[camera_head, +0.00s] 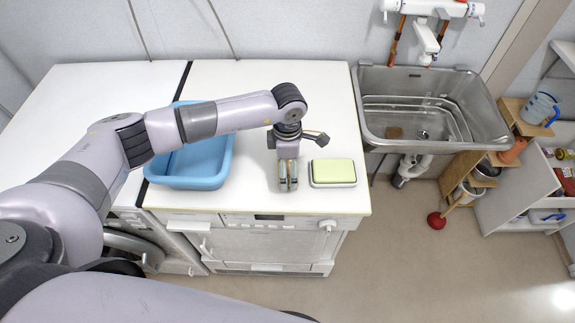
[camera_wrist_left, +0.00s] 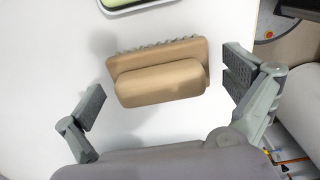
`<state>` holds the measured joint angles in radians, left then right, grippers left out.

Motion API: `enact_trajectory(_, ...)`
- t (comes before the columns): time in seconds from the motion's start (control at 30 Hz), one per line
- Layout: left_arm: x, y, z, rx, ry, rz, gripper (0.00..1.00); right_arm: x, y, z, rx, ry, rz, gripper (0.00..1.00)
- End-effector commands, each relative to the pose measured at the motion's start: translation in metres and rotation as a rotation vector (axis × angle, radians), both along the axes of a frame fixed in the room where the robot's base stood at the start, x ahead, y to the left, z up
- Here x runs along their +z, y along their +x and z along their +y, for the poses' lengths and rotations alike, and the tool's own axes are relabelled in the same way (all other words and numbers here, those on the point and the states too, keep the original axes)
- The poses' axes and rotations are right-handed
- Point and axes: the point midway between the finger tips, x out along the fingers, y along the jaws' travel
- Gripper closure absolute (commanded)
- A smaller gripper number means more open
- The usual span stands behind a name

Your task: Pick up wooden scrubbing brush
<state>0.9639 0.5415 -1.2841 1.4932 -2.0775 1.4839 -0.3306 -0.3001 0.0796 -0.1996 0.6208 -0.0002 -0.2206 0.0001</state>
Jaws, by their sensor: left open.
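The wooden scrubbing brush (camera_wrist_left: 160,80) lies on the white worktop in the left wrist view, tan, with a raised grip and bristles along its far edge. My left gripper (camera_wrist_left: 165,90) is open over it. One finger is off each end of the brush, with a gap between the right finger and the wood. In the head view my left gripper (camera_head: 288,186) points down at the worktop, and it mostly hides the brush there. My right gripper is not in view.
A yellow-green sponge in a pale tray (camera_head: 333,185) lies just right of the gripper. A blue basin (camera_head: 190,182) stands to the left, partly under my arm. A metal sink (camera_head: 420,82) is at the right. The worktop's front edge is close.

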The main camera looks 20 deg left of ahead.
Motion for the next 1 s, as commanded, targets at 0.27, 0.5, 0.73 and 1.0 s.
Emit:
enact_trajectory(0.27,-0.0003,0.0003,-0.0002,0.0,-0.001,-0.001,0.06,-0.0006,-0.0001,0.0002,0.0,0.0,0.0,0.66)
enact_trajectory(0.5,0.0,0.0003,-0.0002,0.0,-0.001,-0.001,0.22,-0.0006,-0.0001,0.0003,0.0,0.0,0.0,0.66)
enact_trajectory(0.73,0.0002,0.0004,-0.0002,0.0,-0.001,-0.001,0.37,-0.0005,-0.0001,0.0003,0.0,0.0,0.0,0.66)
enact_trajectory(1.0,0.0006,0.0006,-0.0002,0.0,-0.001,-0.001,0.47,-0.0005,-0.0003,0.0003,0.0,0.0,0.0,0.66)
